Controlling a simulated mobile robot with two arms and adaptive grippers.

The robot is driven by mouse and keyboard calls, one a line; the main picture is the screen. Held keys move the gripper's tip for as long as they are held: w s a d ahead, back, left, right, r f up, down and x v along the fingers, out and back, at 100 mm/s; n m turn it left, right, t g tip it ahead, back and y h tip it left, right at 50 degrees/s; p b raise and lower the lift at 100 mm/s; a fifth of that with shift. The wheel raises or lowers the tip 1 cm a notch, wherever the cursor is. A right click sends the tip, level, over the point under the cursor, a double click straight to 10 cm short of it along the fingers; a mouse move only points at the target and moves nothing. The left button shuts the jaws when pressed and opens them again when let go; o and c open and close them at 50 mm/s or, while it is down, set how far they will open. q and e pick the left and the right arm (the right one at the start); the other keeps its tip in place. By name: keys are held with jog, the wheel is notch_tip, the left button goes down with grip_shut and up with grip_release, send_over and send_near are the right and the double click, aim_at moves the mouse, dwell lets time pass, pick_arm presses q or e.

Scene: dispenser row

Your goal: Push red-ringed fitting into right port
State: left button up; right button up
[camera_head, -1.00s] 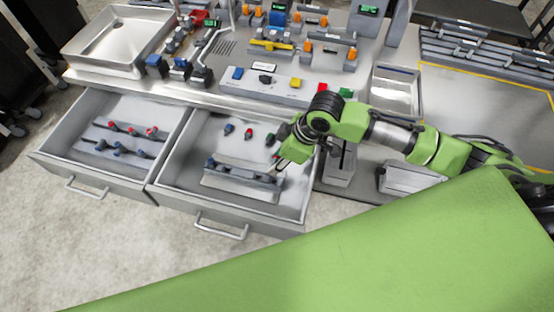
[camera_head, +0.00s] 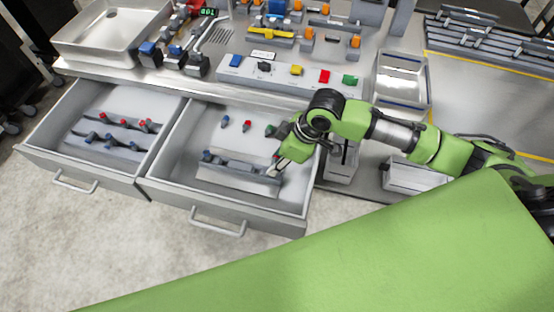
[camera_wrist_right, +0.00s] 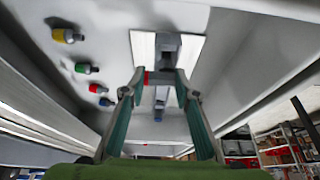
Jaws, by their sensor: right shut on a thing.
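The red-ringed fitting (camera_wrist_right: 150,78) is between the fingertips of my right gripper (camera_wrist_right: 161,85), which is shut on it. In the wrist view a dark grey socket piece on a pale block (camera_wrist_right: 144,48) lies just beyond the fitting, and the two look very close. I cannot tell whether the fitting is inside the port. In the head view my right gripper (camera_head: 280,164) reaches down over the right end of the grey port block (camera_head: 238,181) in the right drawer. The fingers and arm partly hide that end. My left gripper is not in view.
The open right drawer (camera_head: 180,189) also holds loose blue (camera_head: 224,120), red (camera_head: 247,124) and green (camera_head: 270,130) fittings behind the block. The open left drawer (camera_head: 45,147) holds another fitting rack. A panel with coloured buttons (camera_head: 283,78) stands on the bench behind.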

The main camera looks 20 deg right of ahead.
jog(key=shift+f, duration=0.15)
jog(key=shift+f, duration=1.2)
jog(key=shift+s+f, duration=0.25)
